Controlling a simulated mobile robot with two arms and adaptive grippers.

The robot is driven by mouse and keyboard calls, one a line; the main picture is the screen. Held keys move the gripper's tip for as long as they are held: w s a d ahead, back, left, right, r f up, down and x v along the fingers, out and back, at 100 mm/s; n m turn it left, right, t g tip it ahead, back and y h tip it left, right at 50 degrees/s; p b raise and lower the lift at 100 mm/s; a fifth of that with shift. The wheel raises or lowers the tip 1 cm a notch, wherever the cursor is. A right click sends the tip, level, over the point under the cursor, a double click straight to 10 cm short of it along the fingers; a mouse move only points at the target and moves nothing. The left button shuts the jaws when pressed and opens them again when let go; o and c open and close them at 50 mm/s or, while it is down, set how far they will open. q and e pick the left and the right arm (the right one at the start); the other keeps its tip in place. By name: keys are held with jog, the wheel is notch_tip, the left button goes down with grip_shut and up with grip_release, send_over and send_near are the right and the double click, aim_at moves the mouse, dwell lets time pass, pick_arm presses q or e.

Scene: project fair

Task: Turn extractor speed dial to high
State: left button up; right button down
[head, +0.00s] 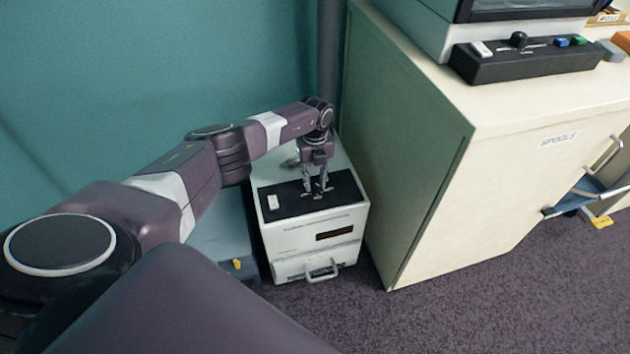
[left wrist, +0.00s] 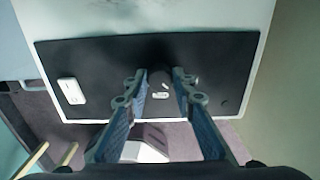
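The extractor is a low white box (head: 313,222) on the floor, with a black control panel (head: 290,208) on top. The panel also fills the upper middle of the left wrist view (left wrist: 100,60). My left gripper (head: 316,190) points down at the panel. In the left wrist view its two fingers (left wrist: 160,78) are apart, one on each side of a dark, dial-like shape (left wrist: 160,73). The shape blends into the black panel, and I cannot tell whether the fingers touch it. A small pale mark (left wrist: 160,95) shows between the fingers. My right gripper is not in view.
A white rocker switch (head: 273,202) sits on the panel's left. The box has a front handle (head: 321,270). A tall cream cabinet (head: 500,190) stands close on the right, a teal wall (head: 150,70) behind. Carpet (head: 440,300) in front is free.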

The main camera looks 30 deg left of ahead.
aim_at(315, 184)
pick_arm(q)
jog(key=o, duration=0.4)
notch_tip(315, 184, up, 12)
dwell(0.6)
dwell(0.4)
